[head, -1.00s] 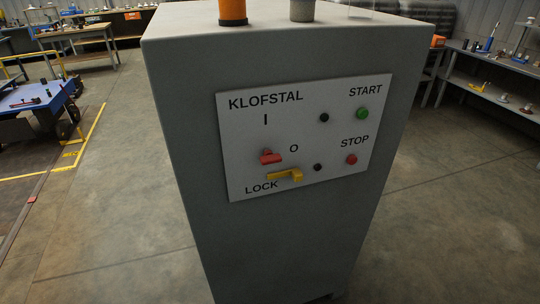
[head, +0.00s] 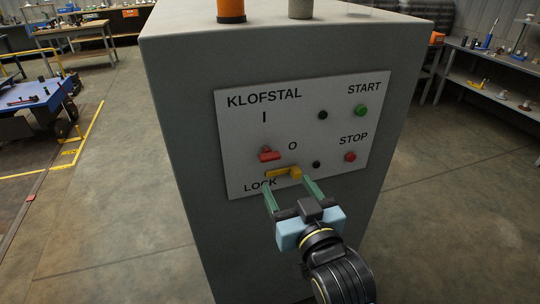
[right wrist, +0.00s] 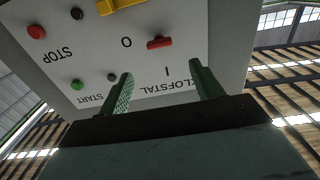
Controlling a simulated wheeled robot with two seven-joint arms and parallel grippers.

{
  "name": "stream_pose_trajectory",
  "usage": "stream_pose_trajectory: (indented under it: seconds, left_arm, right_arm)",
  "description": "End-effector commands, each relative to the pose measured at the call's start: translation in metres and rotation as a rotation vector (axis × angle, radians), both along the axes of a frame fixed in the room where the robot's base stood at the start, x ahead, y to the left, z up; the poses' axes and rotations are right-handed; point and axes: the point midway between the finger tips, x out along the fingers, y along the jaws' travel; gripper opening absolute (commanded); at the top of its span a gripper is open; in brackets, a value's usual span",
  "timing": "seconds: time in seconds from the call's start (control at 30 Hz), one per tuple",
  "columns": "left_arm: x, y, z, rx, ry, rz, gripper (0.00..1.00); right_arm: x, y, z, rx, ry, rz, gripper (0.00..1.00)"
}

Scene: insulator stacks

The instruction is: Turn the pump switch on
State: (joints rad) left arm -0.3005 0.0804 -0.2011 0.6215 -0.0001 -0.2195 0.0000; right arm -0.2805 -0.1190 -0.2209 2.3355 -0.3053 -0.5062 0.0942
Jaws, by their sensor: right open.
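The red switch handle (head: 269,155) sits on the white panel (head: 225,130) of a grey cabinet, below the "I" mark and left of the "O" mark. It also shows in the right wrist view (right wrist: 158,43), upside down, beyond the gap between my fingers. The yellow lock lever (head: 284,173) lies roughly level just below the red switch; part of it shows in the right wrist view (right wrist: 118,5). My right gripper (head: 287,187) is open and empty, its fingers pointing up at the panel around the lock area. Whether its fingertips touch anything cannot be told. My left gripper is not in view.
A green START button (head: 361,110), a red STOP button (head: 350,157) and two black knobs are on the panel's right half. An orange-based post (head: 231,10) stands on the cabinet top. Floor is open on both sides; shelves (head: 490,75) stand at right.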

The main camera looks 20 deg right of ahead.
Motion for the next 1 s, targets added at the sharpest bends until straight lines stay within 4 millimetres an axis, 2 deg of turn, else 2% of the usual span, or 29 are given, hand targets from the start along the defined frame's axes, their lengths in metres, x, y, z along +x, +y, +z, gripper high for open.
stream_pose_trajectory:
  seconds: [0.4,0.53,0.7,1.0]
  left_arm:
    - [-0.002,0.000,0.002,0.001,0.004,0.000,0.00]
    - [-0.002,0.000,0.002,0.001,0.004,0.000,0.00]
    - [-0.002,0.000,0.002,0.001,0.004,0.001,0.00]
    - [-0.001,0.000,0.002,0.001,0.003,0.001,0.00]
  right_arm:
    - [0.080,0.003,0.000,-0.001,-0.001,0.001,0.65]
    - [0.100,0.004,0.000,0.000,0.000,0.001,0.65]
    - [0.116,0.004,-0.001,0.000,0.001,0.001,0.65]
    - [0.120,0.004,-0.001,0.000,0.001,0.001,0.65]
